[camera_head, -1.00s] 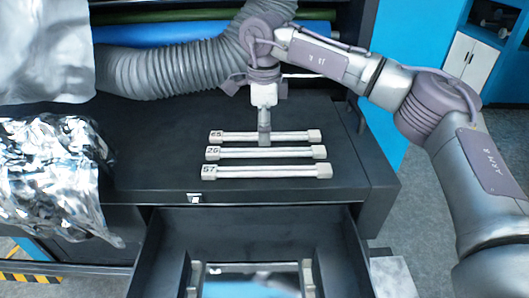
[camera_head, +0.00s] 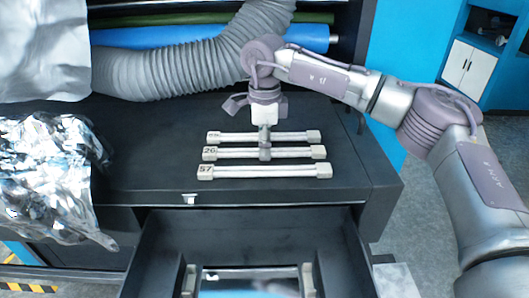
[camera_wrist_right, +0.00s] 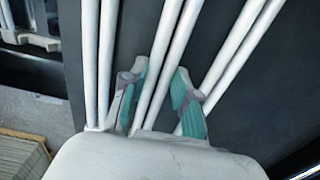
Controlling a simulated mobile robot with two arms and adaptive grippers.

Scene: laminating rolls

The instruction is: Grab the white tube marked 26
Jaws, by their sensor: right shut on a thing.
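The white tube marked 26 (camera_head: 236,153) lies across the dark counter top, the middle one of three parallel tubes. My right gripper (camera_head: 264,154) points down over its middle and is shut on it. In the right wrist view, the middle tube (camera_wrist_right: 168,60) runs between the two teal-padded fingers (camera_wrist_right: 161,100). The tube still appears to lie level at counter height. Its part between the fingers is partly hidden. My left gripper is not in view.
A tube that seems marked 65 (camera_head: 235,137) lies just behind, and the tube marked 57 (camera_head: 265,172) just in front. An open drawer (camera_head: 250,230) juts out below. Crumpled foil (camera_head: 45,170) lies left; a grey ribbed hose (camera_head: 165,70) lies behind.

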